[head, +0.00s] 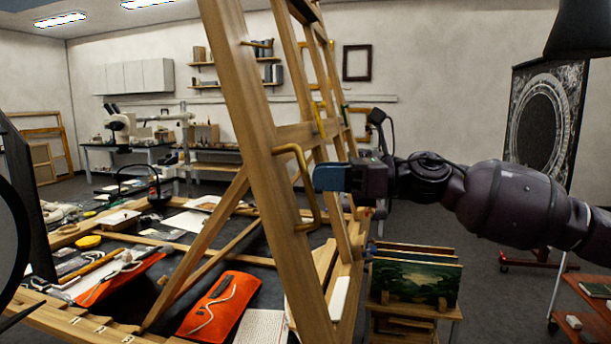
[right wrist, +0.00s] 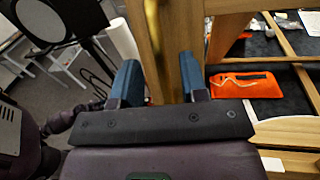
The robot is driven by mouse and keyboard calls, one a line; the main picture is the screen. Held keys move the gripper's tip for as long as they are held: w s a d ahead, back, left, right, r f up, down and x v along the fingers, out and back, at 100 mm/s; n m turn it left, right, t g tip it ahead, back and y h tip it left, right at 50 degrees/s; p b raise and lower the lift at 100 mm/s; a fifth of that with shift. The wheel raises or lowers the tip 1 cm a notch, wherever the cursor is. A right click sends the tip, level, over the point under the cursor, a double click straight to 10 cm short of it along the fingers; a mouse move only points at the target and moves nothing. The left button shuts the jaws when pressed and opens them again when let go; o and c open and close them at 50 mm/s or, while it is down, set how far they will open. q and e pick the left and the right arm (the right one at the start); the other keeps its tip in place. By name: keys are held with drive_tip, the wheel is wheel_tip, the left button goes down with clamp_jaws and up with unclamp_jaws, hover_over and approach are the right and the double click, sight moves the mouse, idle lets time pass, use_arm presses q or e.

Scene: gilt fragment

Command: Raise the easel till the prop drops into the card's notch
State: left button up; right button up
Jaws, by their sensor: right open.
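The wooden easel frame (head: 240,110) stands steeply tilted over the bench, with a brass handle (head: 299,175) on its near post. A slanted wooden prop (head: 195,252) runs down from the frame to near a notched wooden rail with small white labels (head: 75,322). I cannot tell whether the prop's foot sits in a notch. My right gripper (head: 328,178) is beside the near post at handle height, its blue fingers apart. In the right wrist view its fingers (right wrist: 160,82) point at the wooden post, and I see nothing clamped between them. My left gripper is out of view.
An orange tool roll (head: 222,302) lies on the dark bench inside the frame. A rack of small paintings (head: 415,280) stands below my right arm. A dark round-patterned panel (head: 545,120) is at the right. Open floor lies between rack and panel.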

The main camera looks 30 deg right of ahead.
sight(305, 175)
drive_tip(key=shift+x, duration=1.7)
drive_tip(key=shift+c, duration=0.3)
clamp_jaws()
